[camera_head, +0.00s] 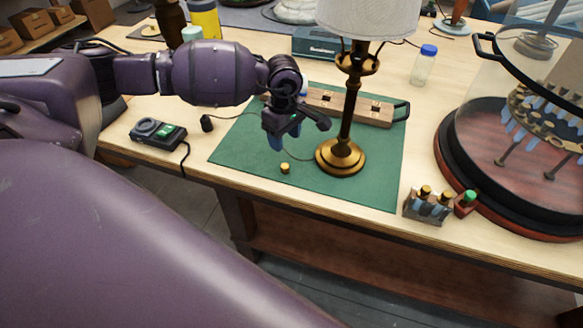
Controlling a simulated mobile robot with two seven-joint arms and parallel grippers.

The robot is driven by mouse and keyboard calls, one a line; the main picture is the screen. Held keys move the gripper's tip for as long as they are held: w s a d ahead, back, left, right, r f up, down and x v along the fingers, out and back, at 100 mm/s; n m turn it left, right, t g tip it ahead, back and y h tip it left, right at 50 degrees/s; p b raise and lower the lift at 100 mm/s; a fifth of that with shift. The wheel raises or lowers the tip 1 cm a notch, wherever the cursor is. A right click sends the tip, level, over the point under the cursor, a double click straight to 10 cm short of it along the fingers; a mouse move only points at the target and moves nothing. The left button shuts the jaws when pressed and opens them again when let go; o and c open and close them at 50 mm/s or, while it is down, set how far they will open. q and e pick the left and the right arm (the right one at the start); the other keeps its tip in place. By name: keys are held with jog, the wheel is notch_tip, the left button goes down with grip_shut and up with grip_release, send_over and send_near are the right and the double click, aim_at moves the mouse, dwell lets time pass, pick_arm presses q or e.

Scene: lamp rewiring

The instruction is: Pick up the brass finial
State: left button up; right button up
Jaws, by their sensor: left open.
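A small brass finial (285,168) lies on the green mat (235,145), near the mat's front edge and left of the lamp's base. My left gripper (298,134) is above the mat, over and just behind the finial, with its fingers apart and nothing seen between them. The finial is apart from the fingers. The brass table lamp (341,155) with a white shade (368,15) stands upright just right of my left gripper. My right gripper is not in view.
A wooden block with a handle (350,106) lies behind the lamp. A control box (158,133) with a cord is at left. A small rack of bottles (428,203) and a glass-covered round stand (470,140) are at right. The mat's front left is clear.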

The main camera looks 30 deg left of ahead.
pick_arm(q)
send_over(285, 166)
notch_tip(285, 166, down, 5)
jog(key=shift+f, duration=0.65)
notch_tip(285, 166, down, 3)
jog(key=shift+f+p, duration=0.15)
jog(key=shift+p, duration=0.35)
jog(key=shift+f, duration=0.55)
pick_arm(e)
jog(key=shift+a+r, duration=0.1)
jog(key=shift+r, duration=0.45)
pick_arm(q)
jog(key=shift+c, duration=0.3)
